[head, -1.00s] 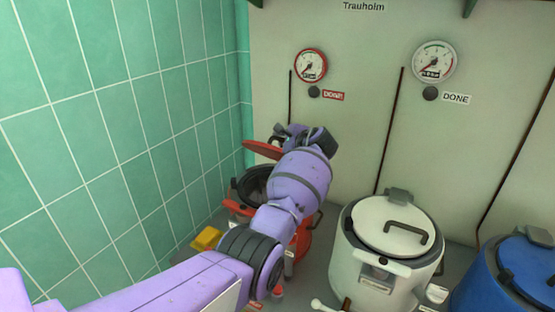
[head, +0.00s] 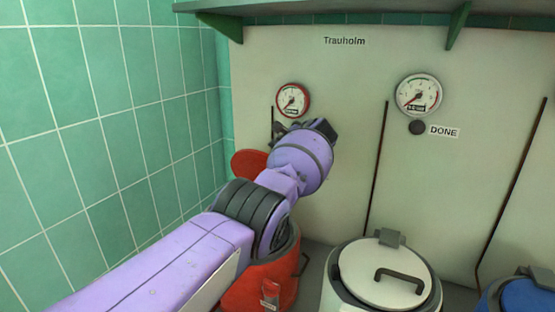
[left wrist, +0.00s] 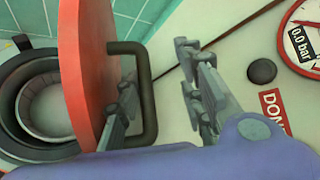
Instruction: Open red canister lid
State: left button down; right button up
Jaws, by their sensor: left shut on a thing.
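The red canister (head: 262,283) stands at the lower middle of the head view, partly behind my left arm. Its red lid (head: 248,162) is swung up, its face steeply tilted. In the left wrist view the lid (left wrist: 86,75) stands nearly upright beside the open canister mouth (left wrist: 42,98), which shows a grey inside. A dark bar handle (left wrist: 148,92) sticks out from the lid. My left gripper (left wrist: 160,88) is shut on this handle, one finger inside the loop and one outside. In the head view the gripper (head: 285,132) is partly hidden by its wrist. My right gripper is out of view.
A white canister (head: 362,270) with closed lid stands to the right, then a blue one (head: 522,295). The pale back panel carries a red-rimmed gauge (head: 293,100) just above my gripper and a second gauge (head: 418,94). A green tiled wall (head: 110,130) closes the left side.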

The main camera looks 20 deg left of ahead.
pick_arm(q)
jog(key=shift+w+r, duration=0.15)
jog(key=shift+w, duration=0.5)
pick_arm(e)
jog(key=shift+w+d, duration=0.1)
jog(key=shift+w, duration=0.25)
pick_arm(q)
jog(key=shift+s+d+f, duration=0.1)
jog(key=shift+d+f, duration=0.05)
jog(key=shift+f, duration=0.2)
